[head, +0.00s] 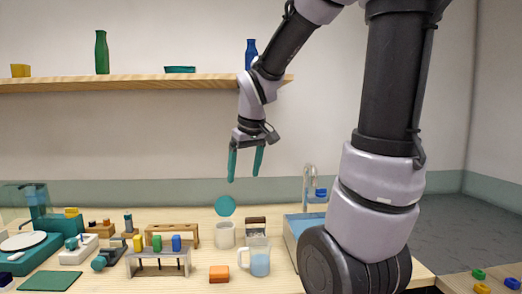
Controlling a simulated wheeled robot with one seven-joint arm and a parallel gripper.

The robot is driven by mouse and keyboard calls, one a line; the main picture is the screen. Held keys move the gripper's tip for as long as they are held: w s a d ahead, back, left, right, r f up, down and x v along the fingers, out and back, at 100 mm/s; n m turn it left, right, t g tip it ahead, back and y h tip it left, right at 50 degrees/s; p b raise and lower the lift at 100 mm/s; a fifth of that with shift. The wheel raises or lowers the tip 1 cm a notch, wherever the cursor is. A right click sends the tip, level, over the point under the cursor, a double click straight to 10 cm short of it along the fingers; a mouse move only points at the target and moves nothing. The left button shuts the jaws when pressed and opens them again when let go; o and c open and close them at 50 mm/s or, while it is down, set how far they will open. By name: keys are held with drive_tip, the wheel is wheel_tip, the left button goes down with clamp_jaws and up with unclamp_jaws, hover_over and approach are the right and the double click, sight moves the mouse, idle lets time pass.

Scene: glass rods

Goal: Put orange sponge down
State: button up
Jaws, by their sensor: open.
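The orange sponge (219,273) lies on the wooden worktop (205,284) near its front edge, left of a clear jug (257,258) with blue liquid. My gripper (245,176) hangs well above the worktop with its two teal fingers apart and nothing between them. The gripper is apart from the sponge, higher up and slightly to its right in the head view.
A rack with coloured pieces (158,262) stands left of the sponge. A white cup (225,236) and a sink (292,236) with a tap are behind and right. A wooden shelf (140,83) with bottles is on the wall. A green mat (50,281) lies front left.

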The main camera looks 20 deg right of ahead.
drive_tip(key=s+r+m+t+y, duration=0.1)
drive_tip(key=s+r+m+t, duration=0.2)
drive_tip(key=s+r+m, duration=0.3)
drive_tip(key=s+r, duration=0.1)
drive_tip(key=s, duration=0.4)
drive_tip(key=shift+s+r+m+y, duration=0.15)
drive_tip(key=shift+r+m+y, duration=0.05)
drive_tip(key=shift+m+y, duration=0.2)
drive_tip(key=shift+d, duration=0.1)
idle(0.3)
